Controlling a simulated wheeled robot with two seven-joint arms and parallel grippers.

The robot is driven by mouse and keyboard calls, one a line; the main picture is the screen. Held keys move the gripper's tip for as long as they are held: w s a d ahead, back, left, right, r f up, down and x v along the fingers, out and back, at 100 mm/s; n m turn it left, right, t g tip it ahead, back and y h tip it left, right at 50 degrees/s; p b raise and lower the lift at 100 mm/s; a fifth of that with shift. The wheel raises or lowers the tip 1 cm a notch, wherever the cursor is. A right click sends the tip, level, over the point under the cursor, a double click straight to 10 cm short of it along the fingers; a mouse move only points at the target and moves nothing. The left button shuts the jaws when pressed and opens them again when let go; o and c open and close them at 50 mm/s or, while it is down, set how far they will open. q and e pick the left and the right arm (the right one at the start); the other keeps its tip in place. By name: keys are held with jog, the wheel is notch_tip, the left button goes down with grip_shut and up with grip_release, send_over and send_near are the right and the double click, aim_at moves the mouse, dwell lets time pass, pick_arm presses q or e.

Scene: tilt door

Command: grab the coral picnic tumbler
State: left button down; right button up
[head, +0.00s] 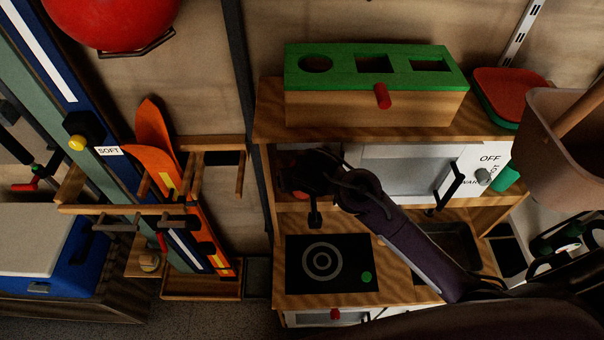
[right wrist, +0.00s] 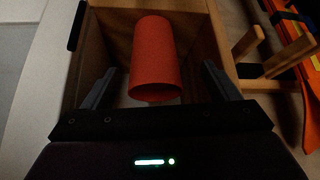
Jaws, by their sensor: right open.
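The coral tumbler (right wrist: 155,55) is a plain reddish cylinder inside a wooden compartment in the right wrist view. My right gripper (right wrist: 159,72) is open, with one finger on each side of the tumbler and visible gaps between. In the head view my right arm reaches from the lower right into the left opening of the play kitchen, and my right gripper (head: 312,185) is dark and partly hidden by its wrist. A dim reddish patch by it may be the tumbler. A white door panel (head: 400,168) with a black handle (head: 449,187) is beside the arm. My left gripper is not visible.
A green-topped shape sorter (head: 375,68) stands on the wooden shelf (head: 272,105) above. A cooktop (head: 328,265) lies below the gripper. A wooden rack with orange skis (head: 165,165) stands left, and a beige bin (head: 570,140) is at the right.

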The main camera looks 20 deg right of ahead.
jog(key=w+f, duration=0.1)
jog(key=w+d+f+p, duration=0.1)
jog(key=f, duration=0.1)
jog(key=shift+w, duration=0.35)
jog(key=shift+w+f, duration=0.3)
jog(key=shift+f, duration=0.3)
jog(key=c, duration=0.6)
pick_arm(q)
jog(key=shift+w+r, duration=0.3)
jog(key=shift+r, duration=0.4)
pick_arm(e)
jog(key=c, duration=0.5)
